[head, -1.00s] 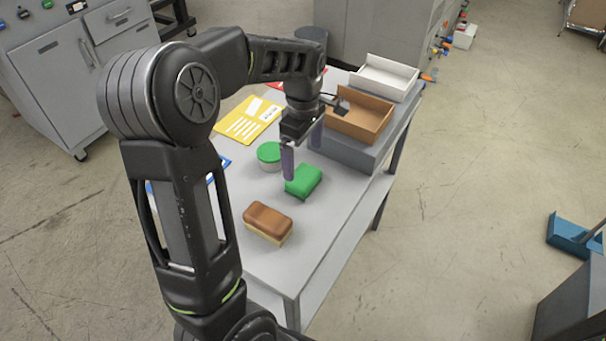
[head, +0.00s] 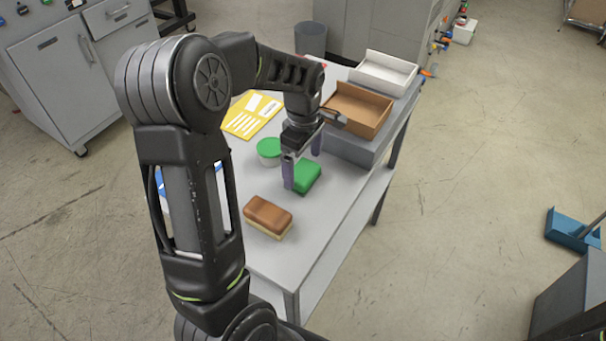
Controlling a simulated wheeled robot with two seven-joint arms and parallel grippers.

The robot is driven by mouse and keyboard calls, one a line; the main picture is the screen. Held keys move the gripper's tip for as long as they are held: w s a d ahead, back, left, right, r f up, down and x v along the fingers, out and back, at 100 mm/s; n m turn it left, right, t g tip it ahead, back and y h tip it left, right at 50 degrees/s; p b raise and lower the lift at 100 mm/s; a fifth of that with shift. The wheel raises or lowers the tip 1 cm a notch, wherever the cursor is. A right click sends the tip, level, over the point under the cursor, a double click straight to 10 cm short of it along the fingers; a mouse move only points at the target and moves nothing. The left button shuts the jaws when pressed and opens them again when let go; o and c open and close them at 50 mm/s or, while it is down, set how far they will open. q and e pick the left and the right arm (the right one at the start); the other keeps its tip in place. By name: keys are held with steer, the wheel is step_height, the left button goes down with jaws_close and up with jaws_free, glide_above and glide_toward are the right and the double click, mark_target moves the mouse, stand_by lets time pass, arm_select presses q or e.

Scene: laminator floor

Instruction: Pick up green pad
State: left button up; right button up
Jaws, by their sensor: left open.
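The green pad (head: 308,178) lies on the grey table (head: 335,205) in the head view. My left gripper (head: 302,170) is open and points down over the pad. Its nearer finger stands in front of the pad's left end and hides part of it. The other finger is at the pad's far side. I cannot tell whether either finger touches the pad. My right gripper is not in view.
A brown-topped sponge block (head: 268,216) lies nearer on the table. A green-lidded tub (head: 269,151) stands just left of the pad. A yellow sheet (head: 250,117) lies behind. A brown tray (head: 357,108) and a white tray (head: 384,73) stand at the back right.

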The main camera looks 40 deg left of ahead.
mark_target(303, 171)
arm_select(q)
step_height(303, 171, down, 4)
steer(key=shift+r, duration=0.2)
steer(key=shift+c, duration=0.3)
steer(key=c, duration=1.4)
step_height(303, 171, up, 10)
steer(key=shift+r, duration=0.1)
stand_by(0.9)
